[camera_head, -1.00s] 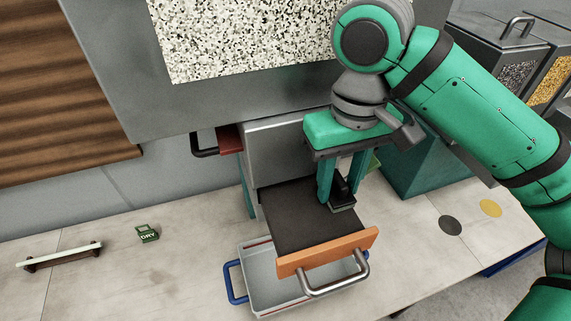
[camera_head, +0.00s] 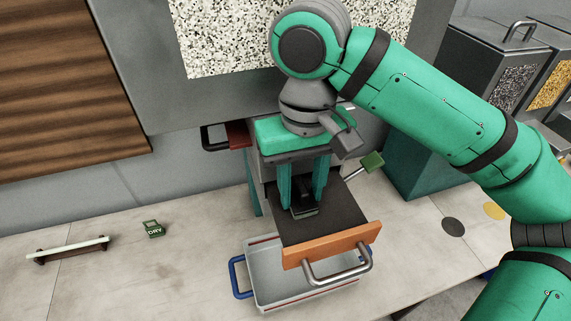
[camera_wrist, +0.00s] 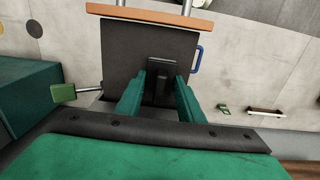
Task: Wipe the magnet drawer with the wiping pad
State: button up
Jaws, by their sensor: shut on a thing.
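The magnet drawer (camera_head: 338,215) is pulled out, with a dark flat top, an orange front and a metal bar handle. It also shows in the wrist view (camera_wrist: 121,62). My gripper (camera_head: 304,203) points down over the drawer's left part, its fingers shut on the black wiping pad (camera_head: 304,211). The pad appears to rest on the dark surface; exact contact is hard to tell. In the wrist view the pad (camera_wrist: 159,76) sits between the two green fingers.
A grey bin with blue handles (camera_head: 262,265) stands under the drawer. A green-ended lever (camera_head: 372,162) sticks out at the right. A red block with a dark handle (camera_head: 237,134) is at the left. A DRY sign (camera_head: 153,229) and a rod on a stand (camera_head: 70,249) lie left.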

jog(key=shift+s+a+r, duration=0.1)
jog(key=shift+s+a, duration=0.2)
jog(key=shift+a, duration=0.4)
jog(key=shift+s+a, duration=0.25)
jog(key=shift+a, duration=0.45)
notch_tip(320, 180, up, 6)
jog(key=shift+d+f, duration=0.1)
jog(key=shift+f, duration=0.05)
notch_tip(320, 180, up, 3)
jog(key=shift+f, duration=0.2)
